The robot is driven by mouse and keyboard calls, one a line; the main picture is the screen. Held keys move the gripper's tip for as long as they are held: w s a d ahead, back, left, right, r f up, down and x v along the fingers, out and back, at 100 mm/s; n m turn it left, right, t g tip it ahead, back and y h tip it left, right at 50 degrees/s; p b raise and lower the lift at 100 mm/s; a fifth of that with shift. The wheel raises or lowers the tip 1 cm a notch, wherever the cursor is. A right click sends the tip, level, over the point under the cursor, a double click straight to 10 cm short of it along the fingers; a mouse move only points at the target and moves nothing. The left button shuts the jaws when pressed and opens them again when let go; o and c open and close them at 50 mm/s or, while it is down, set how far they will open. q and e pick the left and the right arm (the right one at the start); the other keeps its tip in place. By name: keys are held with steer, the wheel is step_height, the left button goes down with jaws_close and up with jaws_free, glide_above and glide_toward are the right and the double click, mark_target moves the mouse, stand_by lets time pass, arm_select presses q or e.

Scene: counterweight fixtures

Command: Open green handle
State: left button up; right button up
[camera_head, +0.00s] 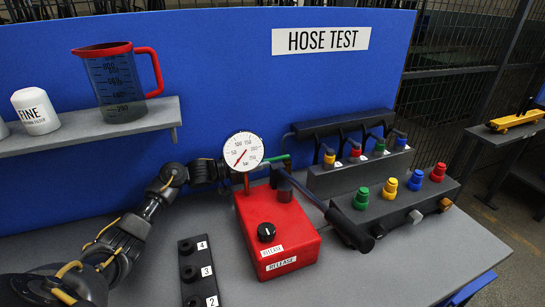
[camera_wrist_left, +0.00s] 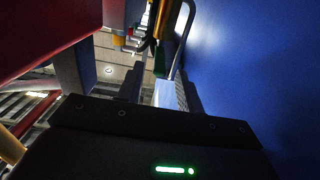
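The green handle (camera_head: 277,158) is a thin green bar behind the white dial gauge (camera_head: 243,151), at the back of the red pump box (camera_head: 279,229). A dark green part, perhaps the same handle, shows in the left wrist view (camera_wrist_left: 160,62) just past the fingers. My left gripper (camera_head: 222,170) reaches in from the left, behind the gauge and close to the green handle. My right gripper is not in view.
A black pump lever (camera_head: 348,228) slants over the table. The valve block (camera_head: 398,213) with coloured caps stands at right. A numbered black strip (camera_head: 198,272) lies in front. The blue panel (camera_head: 225,75) stands close behind the gripper. A shelf (camera_head: 100,126) holds a jug.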

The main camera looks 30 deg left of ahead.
mark_target(272, 158)
arm_select(q)
steer(key=shift+p+x, duration=0.3)
steer(key=shift+x, duration=1.95)
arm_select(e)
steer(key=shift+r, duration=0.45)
arm_select(q)
steer(key=shift+s, duration=0.1)
jaws_close()
